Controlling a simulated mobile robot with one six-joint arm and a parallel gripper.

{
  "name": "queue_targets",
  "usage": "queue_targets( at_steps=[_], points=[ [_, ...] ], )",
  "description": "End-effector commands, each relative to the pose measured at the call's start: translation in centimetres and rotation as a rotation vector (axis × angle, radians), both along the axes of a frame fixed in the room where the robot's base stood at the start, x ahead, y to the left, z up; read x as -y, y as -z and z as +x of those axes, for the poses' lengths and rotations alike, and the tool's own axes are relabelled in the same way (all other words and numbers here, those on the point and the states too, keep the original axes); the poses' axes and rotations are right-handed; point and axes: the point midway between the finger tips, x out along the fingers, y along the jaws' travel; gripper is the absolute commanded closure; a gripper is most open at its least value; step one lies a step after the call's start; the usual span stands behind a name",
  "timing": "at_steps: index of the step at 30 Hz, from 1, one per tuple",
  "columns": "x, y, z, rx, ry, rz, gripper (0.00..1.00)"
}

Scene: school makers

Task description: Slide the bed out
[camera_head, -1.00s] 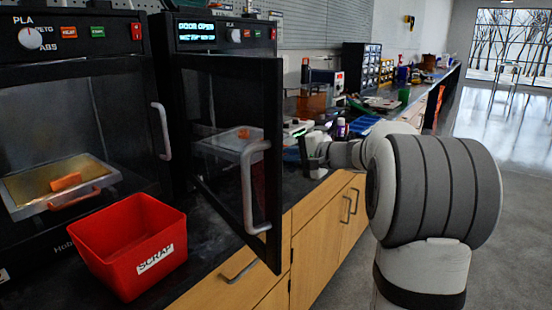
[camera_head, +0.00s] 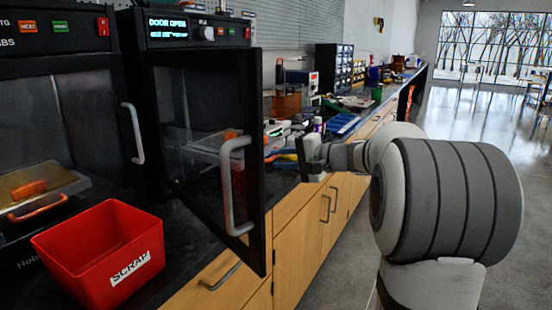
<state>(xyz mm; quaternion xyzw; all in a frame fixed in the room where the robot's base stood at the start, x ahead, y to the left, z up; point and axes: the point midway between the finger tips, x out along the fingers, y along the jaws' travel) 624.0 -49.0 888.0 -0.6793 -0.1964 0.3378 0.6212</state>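Two printers stand side by side on the bench. The right printer (camera_head: 197,30) shows "DOOR OPEN" on its display. Its dark glass door (camera_head: 225,130) is swung out toward me, with a grey handle (camera_head: 233,185). A pale bed (camera_head: 212,146) with an orange piece shows dimly behind the door glass. The left printer's bed (camera_head: 45,185) carries an orange print (camera_head: 28,189) and has an orange front handle (camera_head: 38,207); it sits behind that printer's closed front. My gripper (camera_head: 308,156) is right of the open door, apart from it; its finger gap is not clear.
A red SCRAP bin (camera_head: 100,255) stands on the bench in front of the printers. Bottles, tools and a drawer organizer (camera_head: 334,70) crowd the bench farther back. Wooden cabinets (camera_head: 300,235) are below.

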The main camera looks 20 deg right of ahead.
Motion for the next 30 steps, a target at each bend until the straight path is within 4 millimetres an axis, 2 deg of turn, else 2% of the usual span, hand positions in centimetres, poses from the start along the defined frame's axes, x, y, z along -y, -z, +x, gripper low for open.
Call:
queue_targets(
  at_steps=[3,11,24,30],
  points=[
    [-0.1,-0.1,0.1,0.002,-0.001,0.001,0.7],
    [0.0,-0.4,-0.1,0.005,-0.002,0.001,0.7],
    [4.5,-1.8,-4.6,0.003,0.0,0.001,0.7],
    [5.2,-1.8,-5.4,0.003,-0.003,0.001,0.7]
  ],
)
